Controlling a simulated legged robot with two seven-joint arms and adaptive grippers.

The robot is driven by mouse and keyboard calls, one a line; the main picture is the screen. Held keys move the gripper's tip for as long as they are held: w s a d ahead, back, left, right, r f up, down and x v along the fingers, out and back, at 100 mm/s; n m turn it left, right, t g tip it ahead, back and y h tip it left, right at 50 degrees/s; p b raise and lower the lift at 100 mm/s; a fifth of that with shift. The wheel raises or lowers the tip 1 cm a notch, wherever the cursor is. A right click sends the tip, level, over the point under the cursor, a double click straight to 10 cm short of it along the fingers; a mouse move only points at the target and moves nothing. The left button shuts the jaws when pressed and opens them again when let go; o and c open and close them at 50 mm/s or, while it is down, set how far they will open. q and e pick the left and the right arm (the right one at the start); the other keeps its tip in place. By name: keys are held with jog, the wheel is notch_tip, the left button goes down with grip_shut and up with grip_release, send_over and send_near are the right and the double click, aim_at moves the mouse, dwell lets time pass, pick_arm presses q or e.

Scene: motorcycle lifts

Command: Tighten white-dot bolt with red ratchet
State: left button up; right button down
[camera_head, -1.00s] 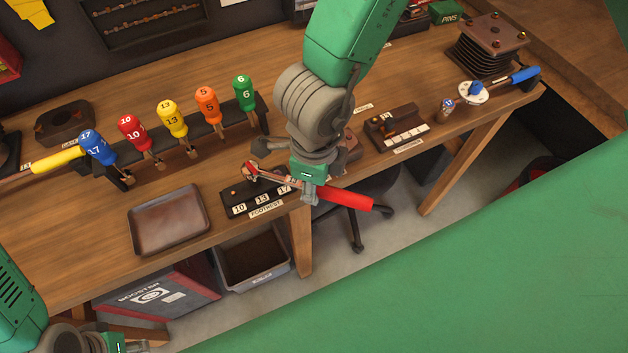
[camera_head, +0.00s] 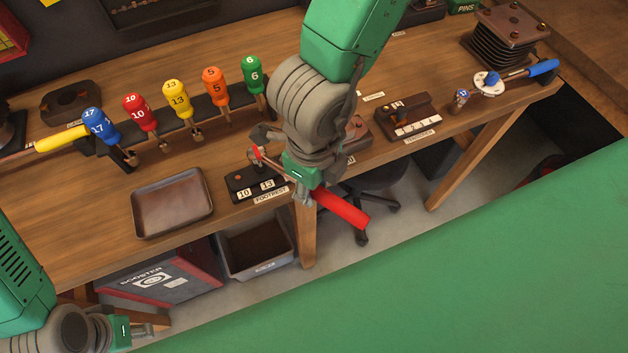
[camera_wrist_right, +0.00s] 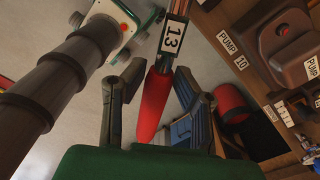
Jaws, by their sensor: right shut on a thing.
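My right gripper (camera_head: 297,190) is shut on the red ratchet (camera_head: 341,208), at the front edge of the bench. The ratchet's red handle points down and right, past the edge. Its head end (camera_head: 257,153) is over the FOOTREST block (camera_head: 240,181), which shows labels 10 and 13. The gripper hides part of the block, and I cannot make out a white-dot bolt. In the right wrist view, the red handle (camera_wrist_right: 154,103) lies between the two fingers, with a 13 tag above it. My left gripper (camera_head: 150,326) is low at the left, away from the bench; its fingers are unclear.
A brown tray (camera_head: 172,203) lies left of the block. Numbered coloured drivers (camera_head: 175,97) stand in a rack behind. A TENSIONER block (camera_head: 404,123) and a blue-handled tool (camera_head: 540,68) are to the right. A grey bin (camera_head: 262,265) is below the bench.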

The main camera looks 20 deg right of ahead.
jog(key=a+m, duration=0.1)
jog(key=s+a+m+b, duration=0.1)
jog(key=a+m, duration=0.1)
jog(key=shift+s, duration=0.15)
jog(key=a+m, duration=0.1)
jog(key=a+m+b, duration=0.1)
jog(key=a, duration=0.1)
jog(key=shift+s+m, duration=0.3)
jog(key=shift+m, duration=0.1)
dwell(0.3)
jog(key=a+m, duration=0.2)
jog(key=a, duration=0.1)
jog(key=shift+w+a+m, duration=0.1)
jog(key=shift+m, duration=0.3)
